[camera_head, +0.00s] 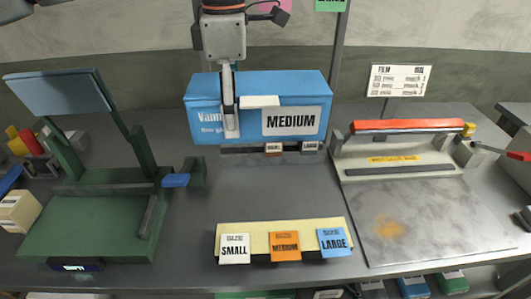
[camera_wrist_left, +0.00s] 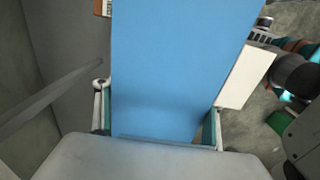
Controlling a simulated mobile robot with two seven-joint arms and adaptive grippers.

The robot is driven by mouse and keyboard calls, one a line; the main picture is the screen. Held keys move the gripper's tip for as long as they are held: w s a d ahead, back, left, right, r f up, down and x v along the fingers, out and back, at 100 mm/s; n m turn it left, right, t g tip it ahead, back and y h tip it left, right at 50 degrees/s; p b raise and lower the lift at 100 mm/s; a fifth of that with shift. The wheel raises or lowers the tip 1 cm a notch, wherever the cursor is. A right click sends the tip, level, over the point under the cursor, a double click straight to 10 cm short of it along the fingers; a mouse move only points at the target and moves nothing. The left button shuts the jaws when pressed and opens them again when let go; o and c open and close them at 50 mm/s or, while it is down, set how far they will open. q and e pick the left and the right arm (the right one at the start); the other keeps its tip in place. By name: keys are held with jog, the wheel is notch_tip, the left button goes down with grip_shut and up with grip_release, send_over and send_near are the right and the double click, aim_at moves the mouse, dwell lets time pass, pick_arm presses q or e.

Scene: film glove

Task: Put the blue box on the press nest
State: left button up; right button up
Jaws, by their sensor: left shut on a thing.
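The blue box (camera_head: 257,95), with a white MEDIUM label on its front, is at the back middle of the table in the head view. My left gripper (camera_head: 231,108) comes down from above and is shut on it. In the left wrist view the box (camera_wrist_left: 180,70) fills the middle between the two fingers. The box's lower edge overlaps a small dark rack, and I cannot tell how high it is held. A green press-like fixture (camera_head: 95,225) with a flat bare base and a raised tilted plate stands at the left. My right gripper is not in view.
A sealer (camera_head: 415,205) with an orange bar and pale bare plate stands at the right. A cream stand (camera_head: 285,228) with SMALL, MEDIUM and LARGE cards is at the front middle. The dark rack (camera_head: 240,150) is under the box. The grey table (camera_head: 185,230) is clear between the fixture and stand.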

pick_arm(q)
notch_tip(320, 180, down, 15)
jog(key=shift+b, duration=0.45)
jog(key=shift+f, duration=0.8)
notch_tip(320, 180, down, 3)
jog(key=shift+f, duration=0.2)
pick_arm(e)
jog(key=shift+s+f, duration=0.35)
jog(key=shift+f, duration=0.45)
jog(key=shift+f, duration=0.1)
pick_arm(q)
jog(key=o, duration=1.1)
jog(key=shift+f, duration=0.1)
jog(key=shift+c, duration=0.2)
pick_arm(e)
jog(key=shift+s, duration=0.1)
